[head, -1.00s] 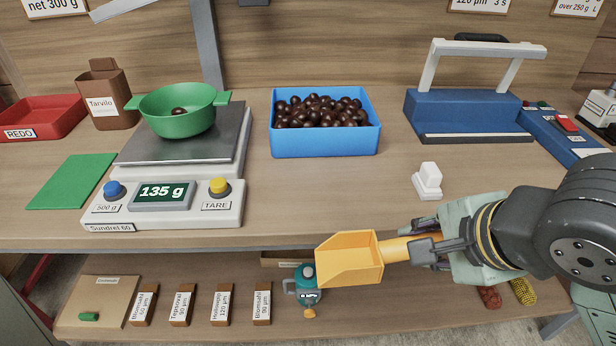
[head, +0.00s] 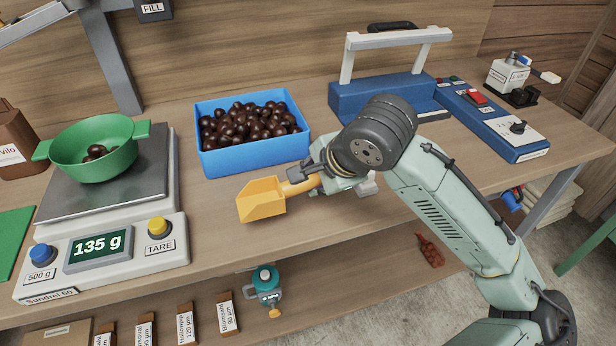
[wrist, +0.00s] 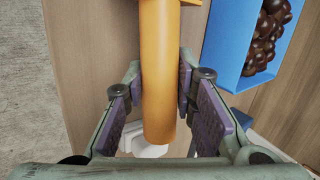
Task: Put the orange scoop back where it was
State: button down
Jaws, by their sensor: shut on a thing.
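The orange scoop (head: 262,199) is in my gripper (head: 309,178), which is shut on its handle. In the head view the scoop's tray points left, in front of the blue crate, over the front part of the bench. In the wrist view the handle (wrist: 159,75) runs between the two purple-padded fingers of my gripper (wrist: 158,88). The scoop looks empty. I cannot tell how high it is above the bench, or whether it touches it.
The blue crate (head: 252,158) of chestnuts stands just behind the scoop. A scale (head: 158,180) with a green pot (head: 92,168) is at left. A blue sealer (head: 365,103) stands behind my arm. A small white object (head: 367,188) is partly hidden by my wrist.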

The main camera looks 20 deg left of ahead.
jog(key=shift+w+a, duration=0.65)
jog(key=shift+w, duration=0.15)
jog(key=shift+w+f+p, duration=0.1)
jog(key=shift+f+p, duration=0.35)
jog(key=shift+f, duration=1.4)
jog(key=shift+f, duration=0.1)
jog(key=c, duration=1.6)
grip_release()
jog(key=shift+d+r, duration=0.1)
jog(key=shift+r, duration=0.2)
jog(key=b+v, duration=0.1)
jog(key=v, duration=1)
jog(key=shift+r, duration=0.3)
jog(key=shift+d, duration=0.1)
